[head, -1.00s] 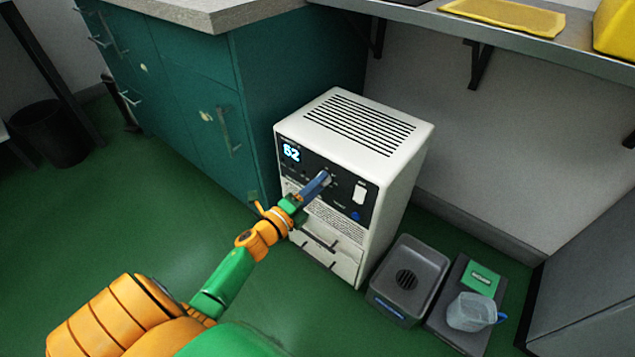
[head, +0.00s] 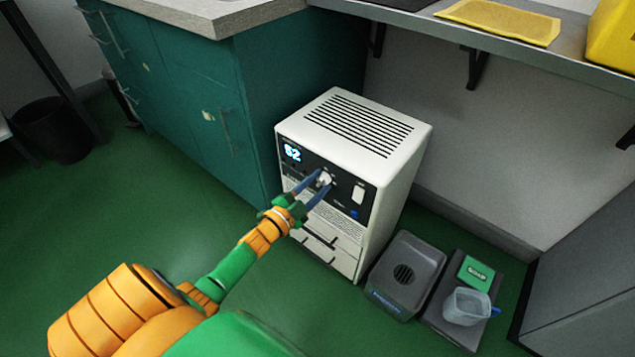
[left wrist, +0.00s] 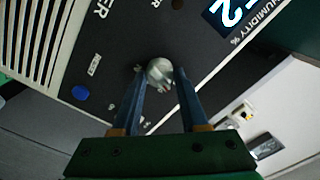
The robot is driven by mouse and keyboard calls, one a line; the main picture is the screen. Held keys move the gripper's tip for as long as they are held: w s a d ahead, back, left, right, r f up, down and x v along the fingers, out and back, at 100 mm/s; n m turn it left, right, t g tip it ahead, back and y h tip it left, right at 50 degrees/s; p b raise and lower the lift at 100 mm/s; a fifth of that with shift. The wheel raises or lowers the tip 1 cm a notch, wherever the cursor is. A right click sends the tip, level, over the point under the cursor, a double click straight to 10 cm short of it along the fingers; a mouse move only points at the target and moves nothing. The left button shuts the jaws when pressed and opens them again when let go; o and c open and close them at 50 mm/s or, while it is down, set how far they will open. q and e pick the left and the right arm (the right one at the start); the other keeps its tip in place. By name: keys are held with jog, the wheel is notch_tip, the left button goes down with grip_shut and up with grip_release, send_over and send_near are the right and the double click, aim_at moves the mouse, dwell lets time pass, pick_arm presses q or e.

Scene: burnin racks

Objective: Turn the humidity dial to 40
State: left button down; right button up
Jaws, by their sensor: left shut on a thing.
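The white humidity unit (head: 386,185) stands on the green floor, with a black control panel on its front. Its lit display (head: 292,152) reads about 52; part of it, with the word HUMIDITY %, shows in the left wrist view (left wrist: 228,12). The round pale dial (head: 324,179) sits in the middle of the panel and also shows in the left wrist view (left wrist: 159,72). My left gripper (head: 318,181) has its two blue fingers on either side of the dial and is shut on it. The dial's pointer mark is too small to read. My right gripper is not in view.
A teal cabinet (head: 190,110) stands close on the left.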

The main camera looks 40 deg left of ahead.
pick_arm(q)
jog(key=shift+n, duration=1.8)
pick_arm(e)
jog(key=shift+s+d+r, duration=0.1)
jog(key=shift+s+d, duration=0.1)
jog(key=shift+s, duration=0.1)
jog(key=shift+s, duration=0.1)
pick_arm(q)
jog(key=shift+c, duration=2.2)
grip_release()
